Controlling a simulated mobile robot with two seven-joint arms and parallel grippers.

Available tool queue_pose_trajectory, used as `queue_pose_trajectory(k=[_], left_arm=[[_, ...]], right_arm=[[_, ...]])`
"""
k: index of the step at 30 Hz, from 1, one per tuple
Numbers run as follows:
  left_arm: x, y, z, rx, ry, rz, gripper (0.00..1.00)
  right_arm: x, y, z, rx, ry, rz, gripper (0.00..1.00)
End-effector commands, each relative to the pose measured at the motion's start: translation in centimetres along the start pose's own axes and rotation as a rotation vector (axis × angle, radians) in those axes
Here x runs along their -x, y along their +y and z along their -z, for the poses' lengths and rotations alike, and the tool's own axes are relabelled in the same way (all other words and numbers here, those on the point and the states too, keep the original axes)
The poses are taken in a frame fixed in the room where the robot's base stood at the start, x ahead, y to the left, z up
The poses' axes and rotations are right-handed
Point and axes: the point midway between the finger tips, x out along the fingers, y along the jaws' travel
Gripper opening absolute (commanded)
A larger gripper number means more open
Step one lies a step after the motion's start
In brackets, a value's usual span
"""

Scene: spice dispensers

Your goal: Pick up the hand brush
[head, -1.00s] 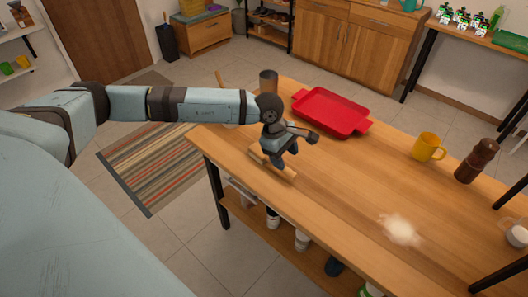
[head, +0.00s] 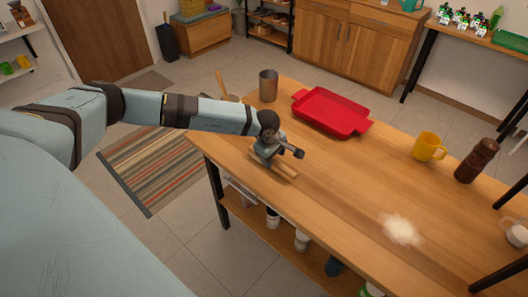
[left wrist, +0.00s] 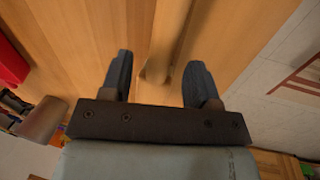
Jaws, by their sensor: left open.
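The hand brush (head: 287,171) is a light wooden piece lying near the left front edge of the wooden table; my gripper covers part of it in the head view. In the left wrist view its pale handle (left wrist: 168,35) runs up and away, its near end in line with the gap between the fingers. My left gripper (head: 280,157) is open over the brush. In the left wrist view its two dark fingers (left wrist: 159,64) stand apart, one on each side of the handle's end, with visible gaps. My right gripper is not in view.
A red tray (head: 332,111) and a dark metal cup (head: 268,86) stand beyond the gripper. A yellow mug (head: 428,147), a brown pepper mill (head: 477,160) and a pale powder spill (head: 400,229) are farther right. The table's middle (head: 360,180) is clear.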

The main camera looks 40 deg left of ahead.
Motion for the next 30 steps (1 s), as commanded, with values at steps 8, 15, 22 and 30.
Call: queue_pose_trajectory(k=[8,15,22,30], left_arm=[[-3.1,-0.1,0.0,-0.001,-0.001,0.001,0.55],[-3.1,-0.1,0.0,0.000,-0.001,0.000,0.49],[-3.1,-0.1,0.0,0.000,-0.001,0.000,0.01],[-3.0,0.0,0.0,0.000,-0.001,-0.001,0.00]], right_arm=[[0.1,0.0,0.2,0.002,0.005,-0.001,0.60],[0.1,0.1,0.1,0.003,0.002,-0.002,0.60],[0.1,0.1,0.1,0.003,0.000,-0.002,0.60],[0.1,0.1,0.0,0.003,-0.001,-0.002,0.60]])
